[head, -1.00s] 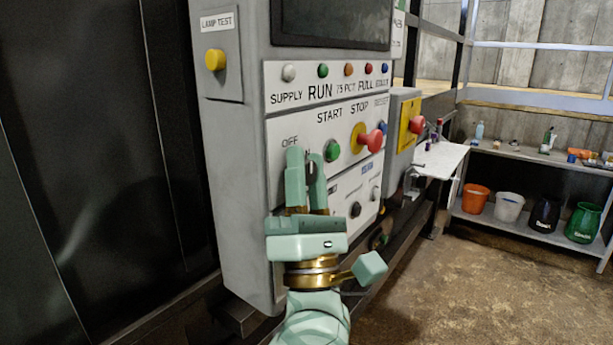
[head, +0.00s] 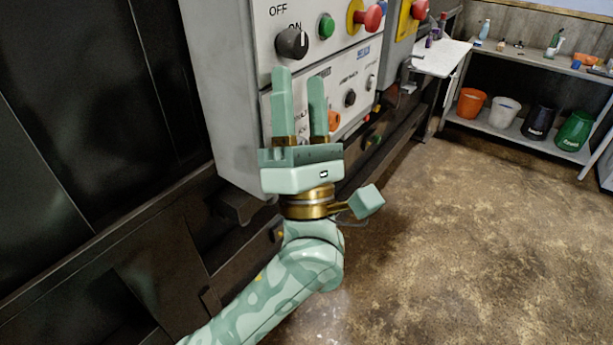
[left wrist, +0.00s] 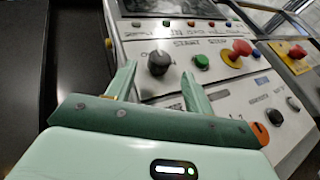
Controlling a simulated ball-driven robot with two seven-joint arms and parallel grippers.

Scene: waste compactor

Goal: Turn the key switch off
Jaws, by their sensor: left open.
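A black rotary knob (head: 292,43) sits on the grey control box, with OFF and ON lettered above it and a pale pointer line near its right side. It also shows in the left wrist view (left wrist: 159,62), just beyond the fingertips. An orange part (head: 334,121) on the lower panel is partly hidden behind my right-hand finger; it shows at the right in the left wrist view (left wrist: 261,133). I cannot tell which of these is the key switch. My left gripper (head: 299,76) is open and empty, its fingers pointing up below the black knob. My right gripper is not in view.
A green button (head: 326,26) and a red mushroom button (head: 373,18) on yellow are right of the knob. Smaller knobs (head: 350,98) sit lower. A white shelf (head: 441,57) juts out beyond the box. Buckets (head: 471,102) stand at the right. The floor is open.

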